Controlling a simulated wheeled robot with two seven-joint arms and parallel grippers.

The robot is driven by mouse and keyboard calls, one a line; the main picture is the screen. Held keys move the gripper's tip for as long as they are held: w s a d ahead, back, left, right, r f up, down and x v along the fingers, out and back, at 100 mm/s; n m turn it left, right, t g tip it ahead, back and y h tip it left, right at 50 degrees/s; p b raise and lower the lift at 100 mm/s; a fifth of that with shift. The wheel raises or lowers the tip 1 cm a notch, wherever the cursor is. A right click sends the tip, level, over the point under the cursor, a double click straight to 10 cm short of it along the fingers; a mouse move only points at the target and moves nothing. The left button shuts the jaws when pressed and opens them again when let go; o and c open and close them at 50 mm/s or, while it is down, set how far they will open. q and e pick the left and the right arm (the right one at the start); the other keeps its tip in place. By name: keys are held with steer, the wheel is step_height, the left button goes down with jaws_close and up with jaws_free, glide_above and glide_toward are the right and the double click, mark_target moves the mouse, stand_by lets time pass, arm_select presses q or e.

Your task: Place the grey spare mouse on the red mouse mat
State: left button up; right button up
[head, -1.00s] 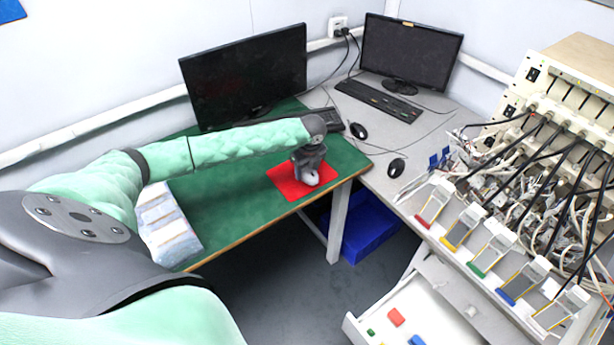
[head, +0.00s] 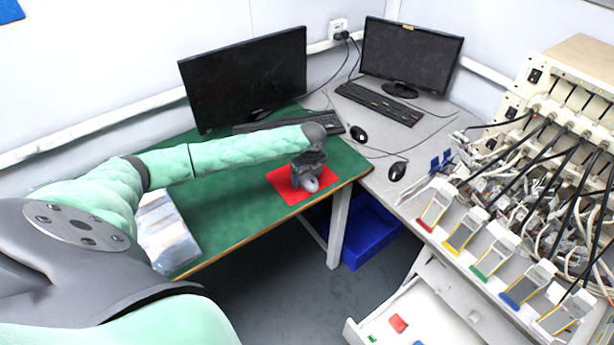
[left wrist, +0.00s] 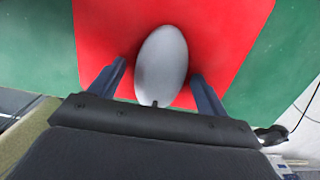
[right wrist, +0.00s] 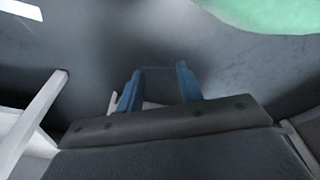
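The grey spare mouse (left wrist: 162,65) lies on the red mouse mat (left wrist: 105,30), near the mat's middle. In the head view the mouse (head: 311,185) shows at the front of the left gripper, over the red mat (head: 283,187). My left gripper (left wrist: 159,68) is open, with one finger on each side of the mouse's cord end. A gap shows on the left side; the right finger is very close to it. The gripper (head: 304,172) partly hides the mat in the head view. My right gripper (right wrist: 158,80) is open and empty over a dark grey area.
The mat lies on a green desk (head: 225,215) near its front right corner. A keyboard (head: 329,120) and monitor (head: 245,80) stand behind. Cell holders (head: 490,245) and cables crowd the right. Below is an open drawer (head: 440,322).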

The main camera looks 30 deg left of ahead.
mark_target(307, 175)
arm_select(q)
steer(key=shift+r, duration=0.1)
steer(key=shift+r, duration=0.25)
steer(key=r+p, duration=0.4)
steer(key=shift+d+r, duration=0.2)
steer(key=shift+d, duration=0.1)
steer(key=r+p, duration=0.2)
steer(key=r, duration=0.1)
steer(key=r+p, duration=0.1)
steer(key=p, duration=0.1)
steer(key=shift+s+d+r, duration=0.2)
steer(key=shift+d+r, duration=0.05)
steer(key=shift+r, duration=0.05)
steer(key=shift+d+r+p, duration=0.15)
steer(key=shift+r+p, duration=1)
steer(key=shift+r, duration=0.1)
arm_select(e)
steer(key=s+d, duration=0.2)
steer(key=s, duration=0.7)
steer(key=s+d+f+g, duration=0.1)
steer(key=s+d, duration=0.1)
steer(key=s, duration=0.7)
steer(key=shift+f, duration=0.1)
